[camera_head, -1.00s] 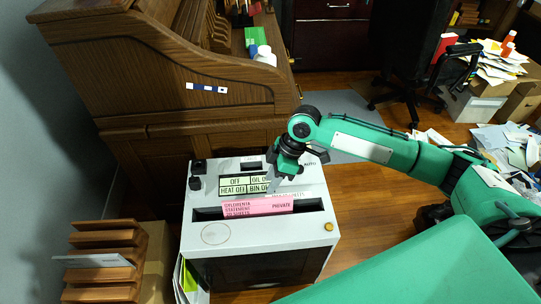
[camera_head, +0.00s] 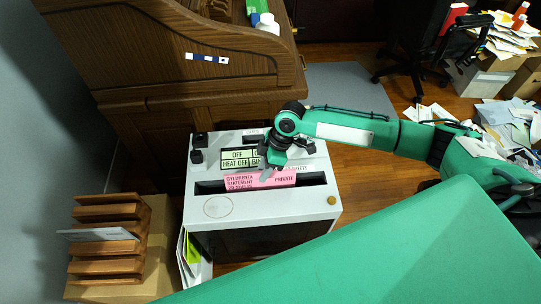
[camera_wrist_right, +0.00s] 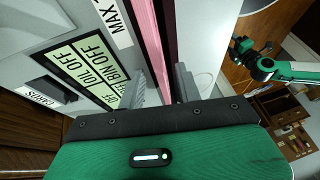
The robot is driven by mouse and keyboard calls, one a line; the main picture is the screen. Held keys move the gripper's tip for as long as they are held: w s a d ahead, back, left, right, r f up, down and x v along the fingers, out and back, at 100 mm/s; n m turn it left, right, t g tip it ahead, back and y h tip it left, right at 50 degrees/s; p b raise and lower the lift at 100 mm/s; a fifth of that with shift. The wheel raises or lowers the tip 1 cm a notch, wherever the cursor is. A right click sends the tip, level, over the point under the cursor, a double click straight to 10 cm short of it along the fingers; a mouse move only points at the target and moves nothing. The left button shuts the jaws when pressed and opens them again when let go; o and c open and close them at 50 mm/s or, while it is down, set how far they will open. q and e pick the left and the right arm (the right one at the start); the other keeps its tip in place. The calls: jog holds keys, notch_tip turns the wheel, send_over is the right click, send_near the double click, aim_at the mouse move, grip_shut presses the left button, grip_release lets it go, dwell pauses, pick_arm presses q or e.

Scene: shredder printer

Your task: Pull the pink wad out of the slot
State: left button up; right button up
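The pink wad (camera_head: 262,179) is a flat pink sheet with black printing, standing up out of the long dark slot (camera_head: 318,179) in the grey-white machine (camera_head: 290,216). My right gripper (camera_head: 268,171) is over the back edge of the wad, near its middle. In the right wrist view the gripper (camera_wrist_right: 160,88) is open. Its two fingers stand apart, with the edge of the pink wad (camera_wrist_right: 152,35) running in between them. Whether they touch it I cannot tell. The wad's lower part is hidden in the slot.
A wooden desk (camera_head: 200,65) stands behind. A wooden rack (camera_head: 107,240) is at the left. Papers (camera_head: 505,120) lie at the right. The floor right of the machine is partly clear.

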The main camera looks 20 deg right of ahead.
jog(key=shift+x, duration=1.05)
grip_shut()
jog(key=shift+r, duration=0.15)
jog(key=shift+r+p, duration=0.9)
jog(key=shift+p, duration=0.15)
jog(key=shift+r, duration=0.15)
